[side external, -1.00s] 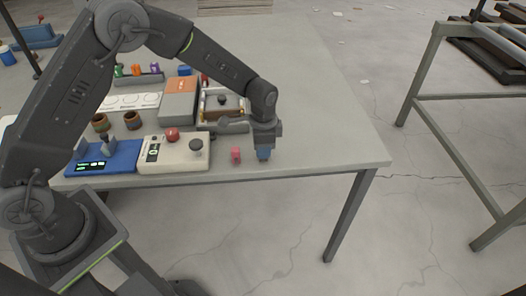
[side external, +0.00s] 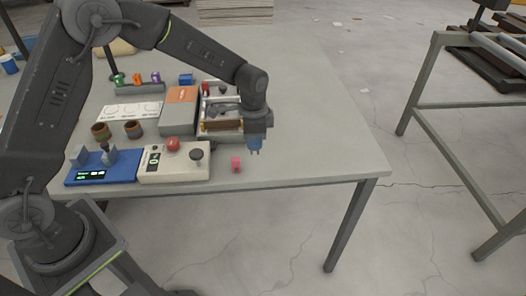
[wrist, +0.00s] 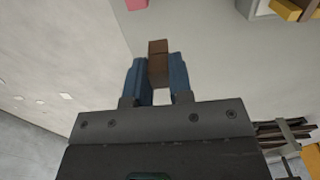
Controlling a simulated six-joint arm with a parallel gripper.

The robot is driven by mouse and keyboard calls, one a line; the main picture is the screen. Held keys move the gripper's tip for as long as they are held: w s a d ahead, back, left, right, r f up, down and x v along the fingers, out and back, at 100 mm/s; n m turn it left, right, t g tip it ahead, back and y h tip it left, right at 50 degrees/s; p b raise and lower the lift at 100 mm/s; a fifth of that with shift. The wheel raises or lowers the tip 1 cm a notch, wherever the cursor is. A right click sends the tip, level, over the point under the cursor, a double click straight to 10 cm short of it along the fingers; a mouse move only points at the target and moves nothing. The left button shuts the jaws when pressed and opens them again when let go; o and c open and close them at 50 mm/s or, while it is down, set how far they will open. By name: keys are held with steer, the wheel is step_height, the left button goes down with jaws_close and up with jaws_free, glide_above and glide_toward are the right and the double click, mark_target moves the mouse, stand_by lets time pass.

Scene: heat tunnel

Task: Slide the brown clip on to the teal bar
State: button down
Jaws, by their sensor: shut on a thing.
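My gripper (side external: 254,150) hangs over the right part of the table, near its front edge. In the wrist view its two blue fingers (wrist: 158,80) are shut on a small brown block-like piece, the brown clip (wrist: 158,64). The clip sticks out past the fingertips; its lower part is between the fingers. In the side view the clip cannot be made out. I cannot pick out a teal bar in either view.
A pink piece (side external: 236,165) stands on the table left of my gripper. A tray (side external: 206,133) with a yellow-brown bar lies behind left. A cream control box (side external: 175,170) with a red knob and a blue box (side external: 90,176) stand further left. The table's right side is clear.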

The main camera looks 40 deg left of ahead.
steer(key=s+a+r, duration=0.2)
steer(key=a+r, duration=0.3)
steer(key=a, duration=0.3)
steer(key=w+a+r, duration=0.2)
steer(key=w+a, duration=0.1)
steer(key=w, duration=0.3)
steer(key=w+a+r, duration=0.1)
steer(key=w+a, duration=0.3)
steer(key=w, duration=0.3)
steer(key=shift+w+a+r, duration=0.15)
steer(key=shift+r, duration=0.25)
steer(key=shift+f, duration=0.1)
steer(key=shift+f, duration=2.8)
steer(key=shift+f, duration=1.8)
steer(key=c, duration=0.9)
jaws_free()
steer(key=shift+c, duration=0.2)
